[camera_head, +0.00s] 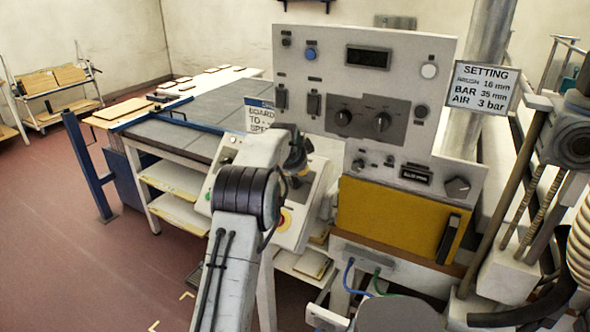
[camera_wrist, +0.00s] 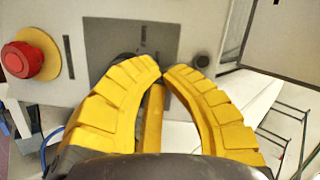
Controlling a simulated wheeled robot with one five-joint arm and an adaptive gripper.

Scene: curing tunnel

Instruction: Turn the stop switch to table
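The small sloped control box (camera_head: 310,208) stands in front of the table, partly hidden by my arm. In the wrist view, a grey plate (camera_wrist: 103,38) with dark marks is on its face (camera_wrist: 60,88). A dark round part (camera_wrist: 126,58), perhaps the switch knob, shows at the plate's lower edge, mostly hidden behind the fingers. My gripper (camera_wrist: 163,70) has yellow fingers with their tips nearly together, in front of the plate's lower right part. I see nothing held between them. Contact with the knob cannot be told. The switch's position is hidden.
A red stop button (camera_wrist: 22,60) on a yellow ring is left of the plate. A small dark button (camera_wrist: 201,60) is to the right. A tall panel with knobs (camera_head: 363,119) and a yellow door (camera_head: 390,222) stands behind.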

